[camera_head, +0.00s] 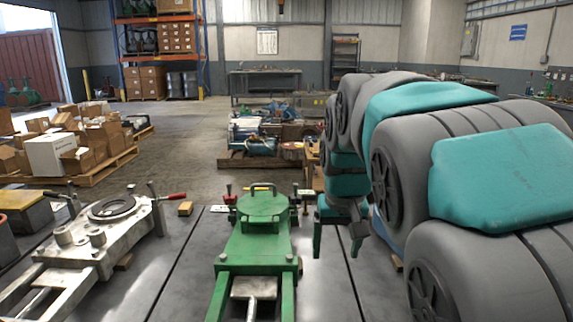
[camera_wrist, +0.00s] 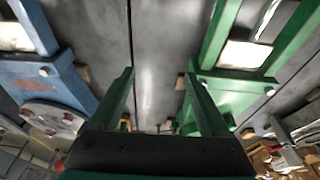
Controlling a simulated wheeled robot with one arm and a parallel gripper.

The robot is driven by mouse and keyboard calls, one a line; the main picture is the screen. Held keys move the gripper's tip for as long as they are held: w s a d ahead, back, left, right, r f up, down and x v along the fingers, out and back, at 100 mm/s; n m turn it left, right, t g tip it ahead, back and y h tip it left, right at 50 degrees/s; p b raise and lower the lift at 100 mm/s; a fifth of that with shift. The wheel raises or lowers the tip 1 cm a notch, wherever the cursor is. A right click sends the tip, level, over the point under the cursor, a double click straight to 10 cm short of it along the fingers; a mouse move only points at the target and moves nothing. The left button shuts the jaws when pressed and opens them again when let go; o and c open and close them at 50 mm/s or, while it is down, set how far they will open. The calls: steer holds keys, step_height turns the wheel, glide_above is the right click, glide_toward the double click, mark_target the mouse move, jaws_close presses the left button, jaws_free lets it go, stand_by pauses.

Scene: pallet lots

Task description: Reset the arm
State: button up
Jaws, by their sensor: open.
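My arm, grey with teal covers, reaches in from the right side of the head view. My gripper (camera_head: 338,236) hangs at its end, pointing down, to the right of a green machine fixture (camera_head: 262,235). In the wrist view my gripper (camera_wrist: 163,82) shows two green fingers spread apart, with nothing between them. Below the fingers lies a dark grey surface with a seam. The green fixture (camera_wrist: 235,95) is on the right there, and a blue fixture (camera_wrist: 50,80) with a round flange is on the left. The blue one is mostly hidden behind my arm in the head view.
A silver-grey fixture (camera_head: 92,235) with a red-handled lever stands at left on the dark surface. Pallets with cardboard boxes (camera_head: 95,140) and machine parts (camera_head: 270,135) stand beyond. Shelving (camera_head: 160,50) is at the back. Open concrete floor lies between the pallets.

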steer(key=s+d+f+g, duration=0.1)
steer(key=s+f, duration=0.4)
steer(key=s, duration=0.5)
steer(key=s+d+f+g, duration=0.2)
steer(key=s+f, duration=0.3)
steer(key=s, duration=0.4)
steer(key=s+d+f+g, duration=0.1)
steer(key=s+f, duration=0.4)
steer(key=s, duration=0.5)
steer(key=shift+s+d+f+g, duration=0.3)
steer(key=shift+d, duration=0.4)
